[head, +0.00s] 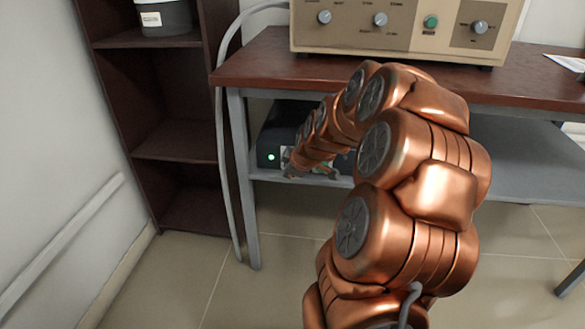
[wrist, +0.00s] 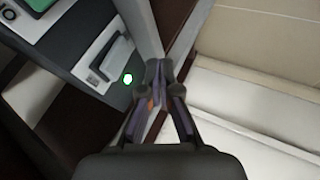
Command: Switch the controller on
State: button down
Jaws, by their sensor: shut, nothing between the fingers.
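A dark box-shaped unit (head: 272,130), which looks like the controller, stands on the lower shelf at the left. A small green light (head: 271,157) is lit on its front. In the wrist view the unit's dark face (wrist: 75,40) fills the upper left, with a pale panel bearing a grey raised part (wrist: 110,62) and the lit green light (wrist: 127,78) beside it. My gripper (wrist: 160,68) is shut and empty, its tips just right of the light in that view. Whether the tips touch the unit cannot be told. In the head view my arm hides part of the unit.
A beige instrument (head: 400,42) with several knobs and a green button (head: 431,22) stands on the brown tabletop (head: 270,65). A grey table leg (head: 246,190) and cable (head: 222,150) stand left of the unit. A dark bookcase (head: 170,110) is further left.

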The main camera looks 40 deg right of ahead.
jog(key=p+v, duration=0.2)
jog(key=v, duration=0.7)
jog(key=shift+s+a+f, duration=0.2)
jog(key=shift+s+a, duration=0.05)
jog(key=shift+a, duration=0.1)
jog(key=s+a+r+m+g+y+p, duration=0.1)
jog(key=s+a+r+g+p, duration=0.15)
jog(key=a+r+p, duration=0.65)
jog(key=s+a+r+m+g+y+p, duration=0.1)
jog(key=s+a+r+y+p, duration=0.15)
jog(key=a+r+p, duration=0.5)
jog(key=s+a+r+m+g+p, duration=0.2)
jog(key=s+a+r+p, duration=0.4)
jog(key=s+r+p, duration=0.3)
jog(key=s+a+r+m+g+h+p, duration=0.1)
jog(key=s+a+r+m+g+p, duration=0.1)
jog(key=s+a+r+p, duration=0.5)
jog(key=s+r+g+p, duration=0.1)
jog(key=s+p, duration=0.2)
jog(key=shift+a+r+m+g+p, duration=0.2)
jog(key=shift+r+m+g+p, duration=0.15)
jog(key=shift+r+m, duration=0.05)
jog(key=shift+d+h, duration=0.1)
jog(key=shift+h, duration=0.15)
